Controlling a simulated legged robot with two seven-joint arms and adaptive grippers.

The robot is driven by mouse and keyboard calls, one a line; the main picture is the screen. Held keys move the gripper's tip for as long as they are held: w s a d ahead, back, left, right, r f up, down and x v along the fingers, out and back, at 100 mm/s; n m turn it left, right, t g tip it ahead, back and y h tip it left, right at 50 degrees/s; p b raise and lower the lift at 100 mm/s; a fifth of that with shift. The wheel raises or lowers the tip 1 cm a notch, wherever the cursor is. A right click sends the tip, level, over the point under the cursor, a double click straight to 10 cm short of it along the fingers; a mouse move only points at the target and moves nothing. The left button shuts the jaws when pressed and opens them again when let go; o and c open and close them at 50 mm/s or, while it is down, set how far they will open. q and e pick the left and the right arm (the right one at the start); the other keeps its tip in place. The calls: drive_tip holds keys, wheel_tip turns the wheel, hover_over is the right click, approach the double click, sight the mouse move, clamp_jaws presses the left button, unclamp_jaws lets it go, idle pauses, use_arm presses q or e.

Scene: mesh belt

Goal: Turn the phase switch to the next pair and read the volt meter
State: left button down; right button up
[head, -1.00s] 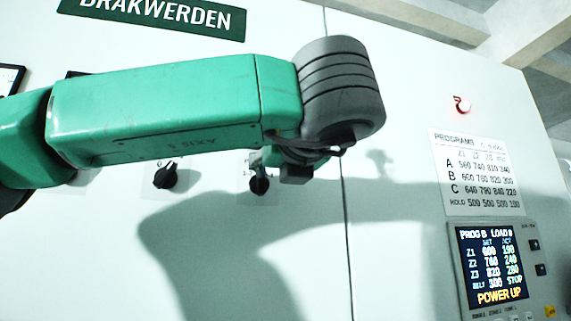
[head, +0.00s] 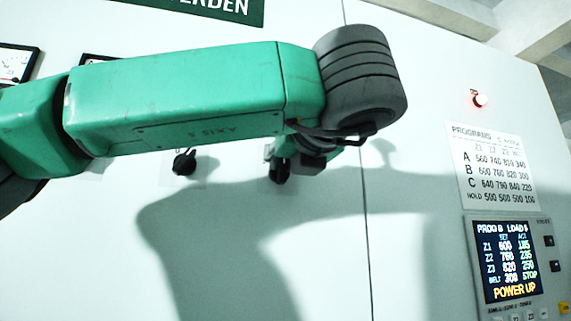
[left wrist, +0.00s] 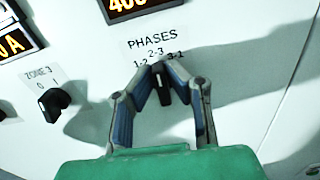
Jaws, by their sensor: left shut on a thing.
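The phase switch is a black knob (left wrist: 165,96) under the word PHASES in the left wrist view, with marks 1-2, 2-3 and 3-1 above it. My left gripper (left wrist: 163,74) is shut on this knob, one fingertip on each side. The fingertips cover the knob's upper end, so I cannot tell its exact mark. In the head view the knob (head: 279,172) shows below my left gripper (head: 290,157), which is mostly hidden by my wrist. An orange digital display (left wrist: 127,5), cut off by the top edge, reads about 400; its unit is out of view. My right gripper is not in view.
A ZONE 3 knob (left wrist: 52,101) stands left of the phase switch. A second display (left wrist: 14,44) ends in A. The lower cabinet front is clear.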

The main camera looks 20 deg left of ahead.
use_arm(q)
drive_tip(key=shift+s+d+f+m, duration=0.1)
drive_tip(key=shift+d+m, duration=0.1)
drive_tip(key=shift+m, duration=0.1)
drive_tip(key=shift+m+b, duration=0.55)
drive_tip(key=shift+m, duration=0.45)
drive_tip(key=shift+w+d+f+m+b, duration=0.1)
drive_tip(key=shift+w+m+b, duration=0.1)
drive_tip(key=shift+m, duration=1.3)
drive_tip(key=shift+w+d+f+m+b, duration=0.1)
drive_tip(key=shift+m+b, duration=0.05)
drive_tip(key=shift+m, duration=1.35)
drive_tip(key=c, duration=1.6)
unclamp_jaws()
drive_tip(key=shift+d, duration=0.15)
drive_tip(key=shift+d, duration=0.1)
